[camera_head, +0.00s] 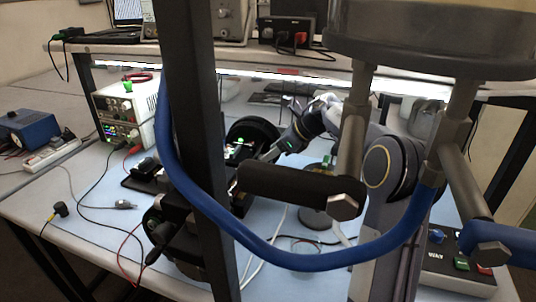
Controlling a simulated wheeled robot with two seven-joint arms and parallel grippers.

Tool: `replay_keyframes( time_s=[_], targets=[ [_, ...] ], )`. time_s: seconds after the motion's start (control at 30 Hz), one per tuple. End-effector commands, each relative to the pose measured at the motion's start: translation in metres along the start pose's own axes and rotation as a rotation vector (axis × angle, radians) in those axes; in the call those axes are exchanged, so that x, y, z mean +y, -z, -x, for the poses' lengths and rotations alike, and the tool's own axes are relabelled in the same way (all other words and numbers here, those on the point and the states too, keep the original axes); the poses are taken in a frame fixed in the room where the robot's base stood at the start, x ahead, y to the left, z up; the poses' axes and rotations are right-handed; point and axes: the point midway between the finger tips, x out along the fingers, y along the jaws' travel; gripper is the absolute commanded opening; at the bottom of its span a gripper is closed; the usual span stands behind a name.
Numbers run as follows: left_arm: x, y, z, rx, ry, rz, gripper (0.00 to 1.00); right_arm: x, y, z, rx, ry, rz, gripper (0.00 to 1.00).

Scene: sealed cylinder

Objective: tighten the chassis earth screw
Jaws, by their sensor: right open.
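My right arm reaches in from the lower right, and its right gripper (270,153) is open, pointing down-left over the bench. The jaws are small and partly crowded by dark parts. Just left of them is an open electronic unit (236,147) with small green lights, partly hidden by the dark post. I cannot make out the chassis earth screw or any screwdriver. I cannot pick out my left gripper.
A dark post (190,120), a blue hose (300,262) and metal rods under a large cylinder (430,40) block much of the near view. A power supply (122,115) stands at left, a button box (452,250) at right. Cables lie on the blue mat (85,205).

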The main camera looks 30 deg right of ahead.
Motion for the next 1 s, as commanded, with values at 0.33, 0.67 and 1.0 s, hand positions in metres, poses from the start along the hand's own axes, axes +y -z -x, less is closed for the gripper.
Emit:
replay_keyframes(
  time_s=[0.33,0.67,1.0],
  targets=[
    [0.0,0.0,0.0,0.0,0.0,0.0,0.36,0.0,-0.001,-0.026,-0.001,0.002,0.0,0.47],
    [0.0,0.0,0.0,0.0,0.0,0.0,0.36,0.0,-0.001,-0.026,-0.002,0.002,-0.001,0.28],
    [0.001,0.001,0.003,0.0,0.0,0.0,0.36,0.002,-0.003,-0.026,-0.001,0.023,-0.025,0.02]
  ],
)
